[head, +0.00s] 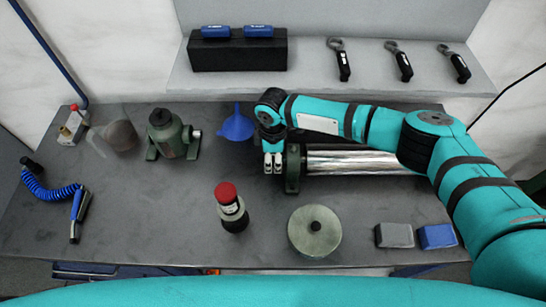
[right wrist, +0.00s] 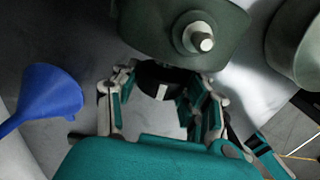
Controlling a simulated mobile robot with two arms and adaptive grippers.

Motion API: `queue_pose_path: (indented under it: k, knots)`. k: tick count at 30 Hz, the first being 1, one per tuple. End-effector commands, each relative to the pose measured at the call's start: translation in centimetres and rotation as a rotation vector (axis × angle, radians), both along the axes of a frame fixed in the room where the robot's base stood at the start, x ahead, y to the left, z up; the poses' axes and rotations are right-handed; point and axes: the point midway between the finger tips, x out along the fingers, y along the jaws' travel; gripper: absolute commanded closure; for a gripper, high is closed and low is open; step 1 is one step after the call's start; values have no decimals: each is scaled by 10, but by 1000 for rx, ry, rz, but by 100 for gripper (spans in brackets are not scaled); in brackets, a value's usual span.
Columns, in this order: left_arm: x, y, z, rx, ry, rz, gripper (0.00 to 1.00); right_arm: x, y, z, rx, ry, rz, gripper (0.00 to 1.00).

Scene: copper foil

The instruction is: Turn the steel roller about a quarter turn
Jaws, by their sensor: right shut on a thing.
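The steel roller (head: 360,160) lies lengthwise in a dark green bracket (head: 293,169) at the right of the bench. My right arm passes over it and hides part of it. My right gripper (head: 273,163) is at the roller's left end. In the right wrist view its fingers (right wrist: 163,88) are shut on a round black knob (right wrist: 158,72) with a white mark. The roller's steel surface is not clear in that view. My left gripper is not in view.
A blue funnel (head: 237,126) and a green machine (head: 167,137) with a short shaft stand left of the gripper.

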Motion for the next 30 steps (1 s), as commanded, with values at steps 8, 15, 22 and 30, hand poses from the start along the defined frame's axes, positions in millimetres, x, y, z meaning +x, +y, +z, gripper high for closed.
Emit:
queue_pose_path:
  k: [8,15,22,30]
  knots:
    - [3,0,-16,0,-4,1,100,3,0,-3,-1,94,-5,89]
    - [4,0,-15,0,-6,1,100,2,0,1,1,123,0,89]
    - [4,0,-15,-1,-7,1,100,2,0,1,2,122,0,40]
    - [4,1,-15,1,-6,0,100,1,0,1,1,123,0,34]
